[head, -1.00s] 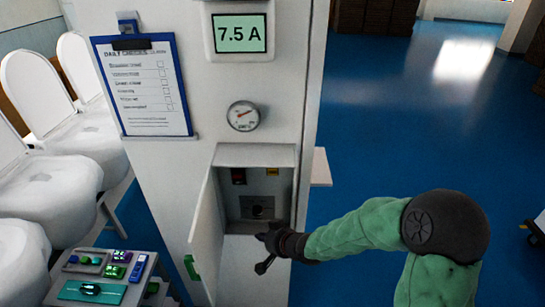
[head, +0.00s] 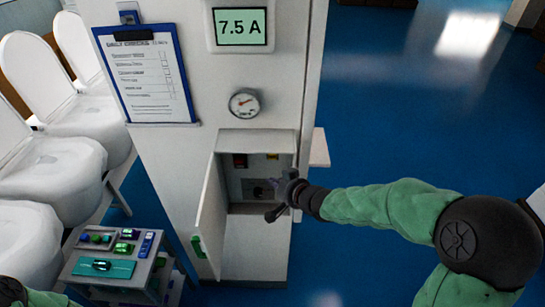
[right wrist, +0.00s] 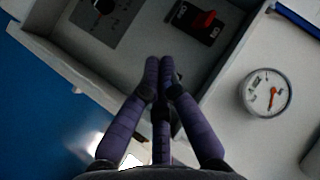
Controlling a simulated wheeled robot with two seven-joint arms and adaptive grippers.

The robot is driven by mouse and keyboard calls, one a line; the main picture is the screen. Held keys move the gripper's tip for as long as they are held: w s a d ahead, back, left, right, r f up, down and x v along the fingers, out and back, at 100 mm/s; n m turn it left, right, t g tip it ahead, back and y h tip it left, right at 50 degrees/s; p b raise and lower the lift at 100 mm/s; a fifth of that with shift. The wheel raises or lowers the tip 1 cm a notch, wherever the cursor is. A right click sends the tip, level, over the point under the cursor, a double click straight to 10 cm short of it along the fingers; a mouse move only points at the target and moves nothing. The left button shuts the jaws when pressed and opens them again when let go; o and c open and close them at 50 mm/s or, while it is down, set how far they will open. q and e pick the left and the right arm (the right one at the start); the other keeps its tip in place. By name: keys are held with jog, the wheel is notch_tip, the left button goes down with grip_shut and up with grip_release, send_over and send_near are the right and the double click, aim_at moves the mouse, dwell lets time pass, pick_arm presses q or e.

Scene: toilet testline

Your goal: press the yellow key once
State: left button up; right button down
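The yellow key (head: 272,156) is a small yellow patch at the upper right inside the open wall cabinet (head: 222,172), in the head view. In the right wrist view I cannot make it out; the fingers cover part of the panel. My right gripper (head: 280,187) is in front of the cabinet opening, below the yellow key and apart from it. In the right wrist view its fingertips (right wrist: 159,62) are together with nothing between them. My left gripper is not in view; only a bit of my left arm shows at the bottom left.
A red rocker switch (right wrist: 203,20) and a dark knob (right wrist: 104,6) are on the cabinet panel. The cabinet door (head: 209,215) stands open on the left. A gauge (head: 244,103) is above.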

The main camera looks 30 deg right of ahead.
aim_at(270, 157)
jog(key=shift+w+d+p, duration=0.3)
jog(key=shift+w+d, duration=0.4)
jog(key=shift+w, duration=0.45)
jog(key=shift+w+d+p, duration=0.35)
jog(key=shift+w+d, duration=0.4)
jog(key=shift+w, duration=0.35)
jog(key=shift+w+d+p, duration=0.3)
jog(key=shift+w+d, duration=0.4)
jog(key=shift+w, duration=0.45)
jog(key=shift+w, duration=0.1)
jog(key=shift+w+d+p, duration=0.2)
jog(key=shift+w+p, duration=0.05)
jog(key=shift+p, duration=0.1)
jog(key=shift+w+d+p, duration=0.15)
jog(key=shift+w+p, duration=0.15)
jog(key=shift+w+d+r, duration=0.1)
jog(key=shift+d+r, duration=0.05)
jog(key=shift+r, duration=0.1)
